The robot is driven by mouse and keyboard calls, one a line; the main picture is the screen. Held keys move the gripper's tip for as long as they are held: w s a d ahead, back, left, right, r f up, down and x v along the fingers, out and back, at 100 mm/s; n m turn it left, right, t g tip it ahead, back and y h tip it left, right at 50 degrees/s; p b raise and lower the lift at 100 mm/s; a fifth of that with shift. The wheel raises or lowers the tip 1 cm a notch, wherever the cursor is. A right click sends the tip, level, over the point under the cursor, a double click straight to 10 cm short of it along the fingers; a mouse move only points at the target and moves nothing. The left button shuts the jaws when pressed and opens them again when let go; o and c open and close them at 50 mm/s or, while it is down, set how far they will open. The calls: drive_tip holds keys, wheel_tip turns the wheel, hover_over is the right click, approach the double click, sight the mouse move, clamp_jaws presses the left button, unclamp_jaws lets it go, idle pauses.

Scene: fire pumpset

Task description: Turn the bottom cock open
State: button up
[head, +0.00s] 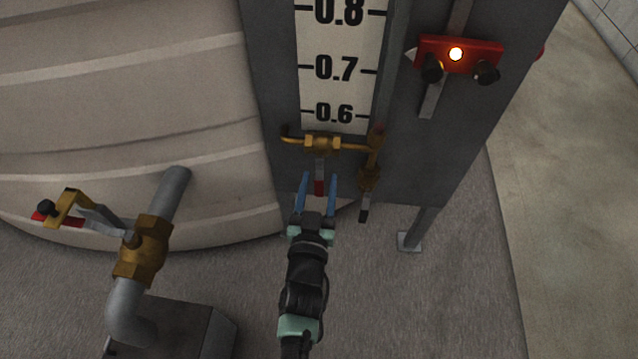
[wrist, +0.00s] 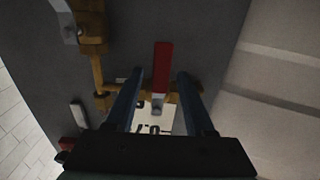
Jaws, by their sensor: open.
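The bottom cock (head: 322,144) is a brass valve on a horizontal brass pipe just below the gauge scale. Its red-ended handle (head: 319,187) hangs down in the head view. In the wrist view the red handle (wrist: 162,66) lies between the two fingers. My gripper (head: 319,180) is open, with one blue finger on each side of the handle. It also shows in the wrist view (wrist: 158,76), with gaps visible between the handle and both fingers. Whether the fingers reach to the handle's depth is hard to tell.
A brass fitting (head: 369,180) with a grey lever (head: 364,212) sits just right of the cock. A red sensor box (head: 457,56) with a lit lamp is higher up. A large brass valve (head: 143,250) on a grey pipe stands at lower left, beside the ribbed tank (head: 120,100).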

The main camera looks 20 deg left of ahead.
drive_tip(key=shift+w, duration=0.25)
clamp_jaws()
idle(1.4)
